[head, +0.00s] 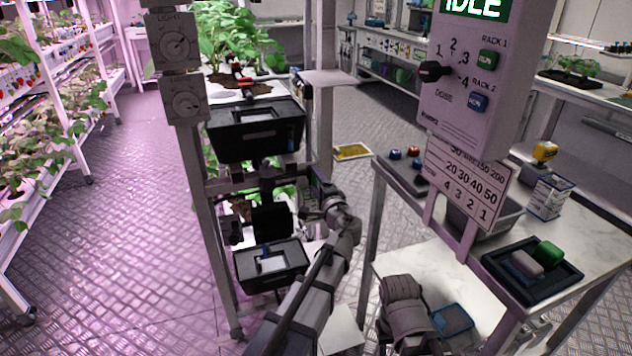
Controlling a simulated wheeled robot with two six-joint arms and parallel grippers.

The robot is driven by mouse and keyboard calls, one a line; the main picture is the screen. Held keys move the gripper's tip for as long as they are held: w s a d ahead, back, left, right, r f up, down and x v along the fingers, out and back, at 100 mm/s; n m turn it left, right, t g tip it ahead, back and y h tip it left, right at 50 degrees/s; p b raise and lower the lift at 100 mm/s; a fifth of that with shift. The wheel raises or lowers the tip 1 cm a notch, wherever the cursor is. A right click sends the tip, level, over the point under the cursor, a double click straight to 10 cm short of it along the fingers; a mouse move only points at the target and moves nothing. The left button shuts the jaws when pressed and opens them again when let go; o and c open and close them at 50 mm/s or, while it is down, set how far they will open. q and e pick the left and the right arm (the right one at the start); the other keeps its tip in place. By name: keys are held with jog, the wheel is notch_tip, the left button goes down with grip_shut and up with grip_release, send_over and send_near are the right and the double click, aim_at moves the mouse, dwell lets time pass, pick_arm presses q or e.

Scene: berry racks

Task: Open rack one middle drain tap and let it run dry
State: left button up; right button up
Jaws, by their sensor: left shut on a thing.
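Rack one (205,215) is a grey upright frame left of centre, with a black upper tray (255,142) and a black lower tray (272,278). My left arm reaches up from the bottom. Its gripper (276,197) is at the middle level between the two trays, beside the front of the rack, shut on a small part there. The part looks like the middle drain tap, but the dark gripper and wrist hide it. I cannot tell the tap's angle or whether water runs. My right arm is at the bottom centre right; its fingertips are not visible.
A control box (455,100) reading IDLE stands at right, above a white side table (420,275) with a black tray (490,268) of green and pale blocks. Light and dial boxes (172,45) are on the rack's left post. Floor at left is clear.

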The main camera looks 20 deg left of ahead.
dwell(0.4)
pick_arm(q)
jog(key=o, duration=1.4)
jog(key=shift+v, duration=3.95)
